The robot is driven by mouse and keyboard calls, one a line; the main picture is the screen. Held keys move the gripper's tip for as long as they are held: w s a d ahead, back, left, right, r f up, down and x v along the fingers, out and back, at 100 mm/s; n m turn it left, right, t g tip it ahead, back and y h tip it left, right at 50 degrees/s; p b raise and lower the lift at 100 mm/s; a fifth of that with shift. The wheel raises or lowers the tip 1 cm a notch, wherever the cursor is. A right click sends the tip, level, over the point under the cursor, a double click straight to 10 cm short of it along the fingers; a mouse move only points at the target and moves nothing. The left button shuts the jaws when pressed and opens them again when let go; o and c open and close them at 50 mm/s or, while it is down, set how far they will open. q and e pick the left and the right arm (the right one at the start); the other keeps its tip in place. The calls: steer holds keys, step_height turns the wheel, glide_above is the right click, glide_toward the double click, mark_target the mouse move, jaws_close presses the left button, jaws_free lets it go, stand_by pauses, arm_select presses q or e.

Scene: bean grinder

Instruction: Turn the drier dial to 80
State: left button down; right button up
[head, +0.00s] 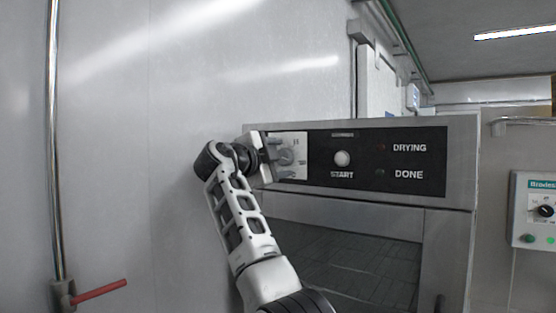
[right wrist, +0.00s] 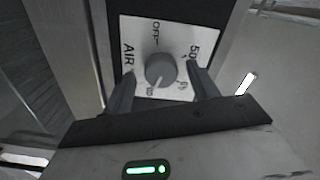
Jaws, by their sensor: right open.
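The drier dial is a round grey knob (head: 286,157) on a white square plate at the left end of the drier's black panel. In the right wrist view, the dial (right wrist: 160,69) is ringed by the marks OFF, AIR, 50 and others partly hidden or hard to read. A pale mark on its lower edge seems to point toward the bottom of the plate. My right gripper (head: 277,159) is open in front of the plate. Its fingers (right wrist: 162,88) stand on either side of the dial with gaps showing. My left gripper is not in view.
The panel also has a white START button (head: 342,158) and DRYING and DONE lamps. A dark drier window (head: 345,240) lies below. A metal pole with a red handle (head: 100,291) stands left. Another control box (head: 538,215) hangs at the far right.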

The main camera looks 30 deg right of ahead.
steer(key=shift+s+a, duration=0.1)
steer(key=shift+a, duration=0.15)
arm_select(q)
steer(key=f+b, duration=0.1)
steer(key=b, duration=0.1)
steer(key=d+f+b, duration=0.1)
steer(key=b, duration=0.1)
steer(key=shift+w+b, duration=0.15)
steer(key=shift+b, duration=0.2)
arm_select(e)
steer(key=v, duration=1.5)
steer(key=shift+a, duration=0.2)
steer(key=shift+s, duration=0.1)
